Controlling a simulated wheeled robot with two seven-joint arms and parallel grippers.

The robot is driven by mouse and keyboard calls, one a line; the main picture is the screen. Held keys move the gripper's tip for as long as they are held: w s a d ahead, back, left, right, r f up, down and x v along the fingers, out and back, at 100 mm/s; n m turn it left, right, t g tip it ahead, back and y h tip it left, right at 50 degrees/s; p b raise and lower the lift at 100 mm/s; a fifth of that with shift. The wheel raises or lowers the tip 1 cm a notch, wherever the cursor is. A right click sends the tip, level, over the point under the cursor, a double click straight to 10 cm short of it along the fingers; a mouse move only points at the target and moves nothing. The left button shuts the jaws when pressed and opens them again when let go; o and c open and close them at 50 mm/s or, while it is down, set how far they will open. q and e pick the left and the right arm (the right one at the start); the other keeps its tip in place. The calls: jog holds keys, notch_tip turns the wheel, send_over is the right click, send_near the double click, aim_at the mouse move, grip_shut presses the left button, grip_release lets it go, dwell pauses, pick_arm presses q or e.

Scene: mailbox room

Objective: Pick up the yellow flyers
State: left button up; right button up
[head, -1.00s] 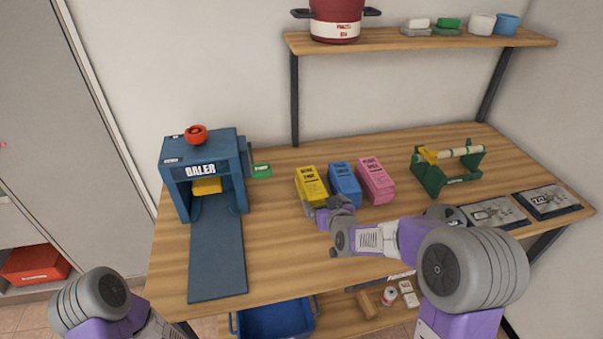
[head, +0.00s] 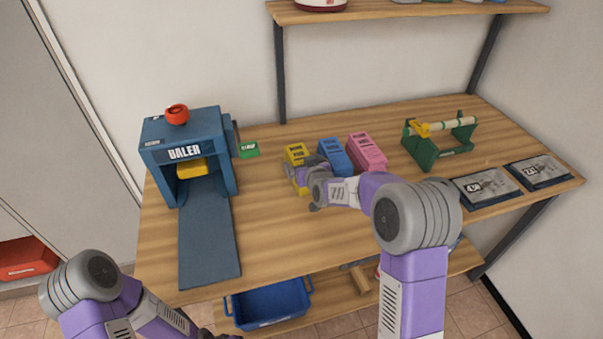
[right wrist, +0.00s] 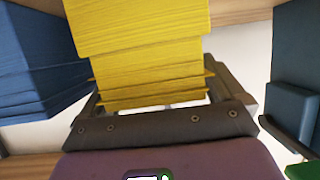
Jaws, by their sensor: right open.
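The yellow flyers (head: 296,152) are a stack on the workbench, left of the blue stack (head: 335,157) and the pink stack (head: 367,151). My right gripper (head: 301,178) is at the near end of the yellow stack and hides part of it. In the right wrist view, the yellow flyers (right wrist: 140,45) fill the space between the open fingers of my right gripper (right wrist: 157,90); contact is not clear. Only a dark bit of my left gripper (head: 215,334) shows at the bottom edge of the head view, and its jaws cannot be made out.
A blue baler (head: 188,150) stands left, with a flat dark-blue chute (head: 208,240) in front. A green block (head: 249,150) lies beside it. A green roller stand (head: 437,142) and dark trays stand right. A blue bin (head: 268,306) is below the bench.

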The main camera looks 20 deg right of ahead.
jog(key=shift+r, duration=0.1)
grip_shut()
dwell(0.4)
